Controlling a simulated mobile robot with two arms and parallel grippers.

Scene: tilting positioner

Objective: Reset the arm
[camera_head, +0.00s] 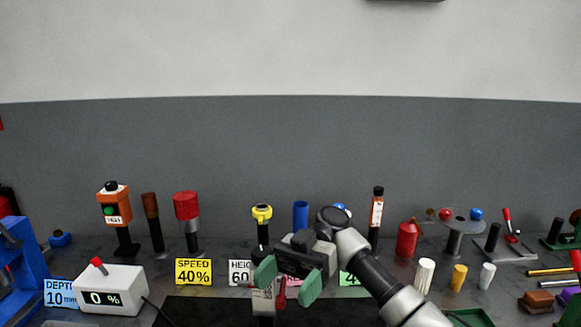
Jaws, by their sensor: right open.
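My right arm comes in from the lower right, with grey and black links. Its right gripper (288,280) has two green fingertips spread apart and is open. It hangs above the front middle of the bench, over the black mat (210,313). A small red part (281,292) shows between the fingertips, apparently behind them; I cannot tell whether anything touches it. The gripper and arm hide part of the signs and stands behind. My left gripper is not in view.
A white box reading 0 % (105,291) with a red lever stands at the left. A yellow SPEED 40% sign (193,272) stands behind the mat. Several upright posts and tools line the back. A red canister (407,240) and cylinders stand right of my arm. The mat's left part looks clear.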

